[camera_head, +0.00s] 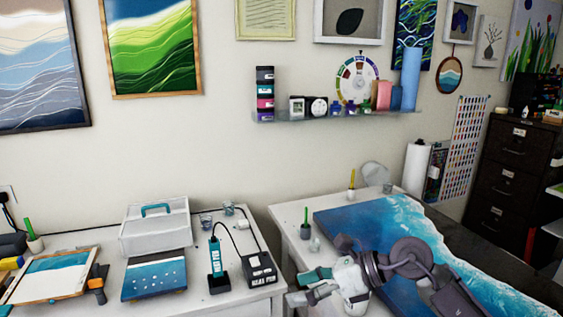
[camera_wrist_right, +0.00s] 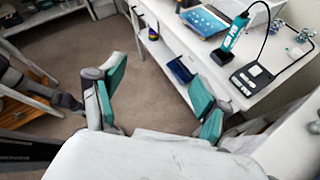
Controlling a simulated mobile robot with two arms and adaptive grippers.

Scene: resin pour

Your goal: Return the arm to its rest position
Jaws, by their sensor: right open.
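My right arm comes in from the lower right in the head view. Its gripper (camera_head: 312,286) is beside the right end of the left table, near the gap between the two tables. In the right wrist view the gripper (camera_wrist_right: 158,97) has its teal-padded fingers spread wide. Nothing is between them but the carpet and a table edge beyond. The blue resin panel (camera_head: 365,230) lies on the right table, partly behind my right arm. My left gripper is not in the head view.
A teal heat tool (camera_head: 215,257) stands in a black holder beside a black control box (camera_head: 260,268) on the left table (camera_head: 205,300). A white toolbox (camera_head: 155,230) stands further left. In the wrist view, carpet (camera_wrist_right: 60,60) lies below the gripper.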

